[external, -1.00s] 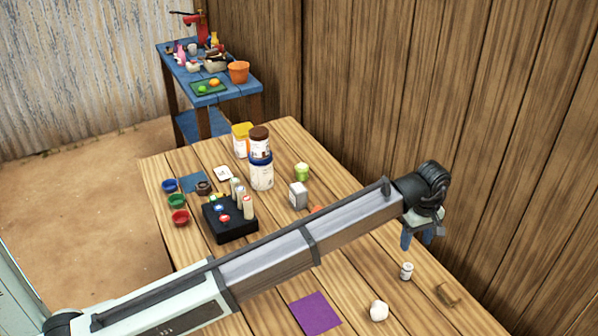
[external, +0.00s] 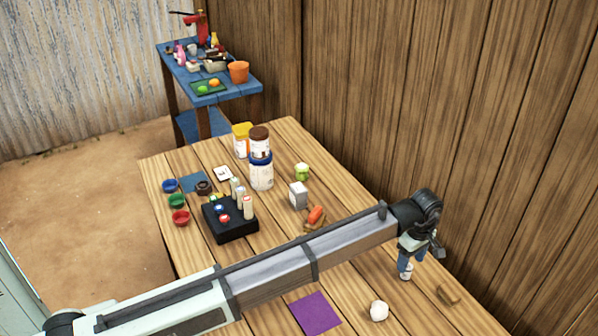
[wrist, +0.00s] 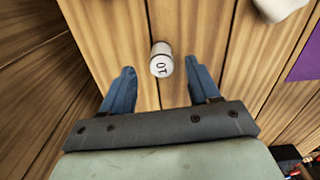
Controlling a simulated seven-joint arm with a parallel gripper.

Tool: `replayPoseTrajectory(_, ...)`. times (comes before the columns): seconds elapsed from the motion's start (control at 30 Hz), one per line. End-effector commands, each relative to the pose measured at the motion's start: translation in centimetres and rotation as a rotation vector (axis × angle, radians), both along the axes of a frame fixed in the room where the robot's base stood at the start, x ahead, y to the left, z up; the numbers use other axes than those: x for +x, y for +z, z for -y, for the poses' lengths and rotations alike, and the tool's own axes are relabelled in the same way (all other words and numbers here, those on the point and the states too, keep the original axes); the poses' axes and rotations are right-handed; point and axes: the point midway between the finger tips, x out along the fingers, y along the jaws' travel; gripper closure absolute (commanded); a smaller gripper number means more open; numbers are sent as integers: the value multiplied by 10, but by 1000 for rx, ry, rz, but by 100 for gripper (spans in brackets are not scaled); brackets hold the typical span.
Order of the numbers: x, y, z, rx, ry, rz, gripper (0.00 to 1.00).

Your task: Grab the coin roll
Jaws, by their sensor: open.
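The coin roll looks like the small white upright cylinder (external: 405,274) with dark marks reading like "10", on the table's right part. In the wrist view the coin roll (wrist: 161,62) shows from above, between the tips of my blue fingers. My gripper (external: 405,261) is open and low, right over the cylinder, and its fingers partly hide it in the external view. In the wrist view the gripper (wrist: 160,75) has a finger on each side, with wood showing between each finger and the cylinder. I cannot tell the exact height of the fingertips.
A white lump (external: 379,311) and a purple square (external: 315,313) lie to the left of the gripper. A black tray (external: 230,232) with several cylinders stands farther left. The plank wall rises behind the table.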

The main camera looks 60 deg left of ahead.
Motion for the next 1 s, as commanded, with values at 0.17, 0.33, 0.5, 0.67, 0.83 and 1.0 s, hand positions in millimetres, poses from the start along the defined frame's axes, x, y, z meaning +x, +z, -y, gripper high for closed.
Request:
replayPoseTrajectory(0.17,0,-8,0,0,0,0,39)
replayPoseTrajectory(0.33,-2,-27,0,0,0,-1,39)
replayPoseTrajectory(0.5,-2,-48,0,0,-1,0,39)
replayPoseTrajectory(0.67,-2,-55,0,0,-1,0,39)
replayPoseTrajectory(0.83,-1,-54,0,0,-1,1,42)
replayPoseTrajectory(1.0,-1,-54,0,0,-1,1,58)
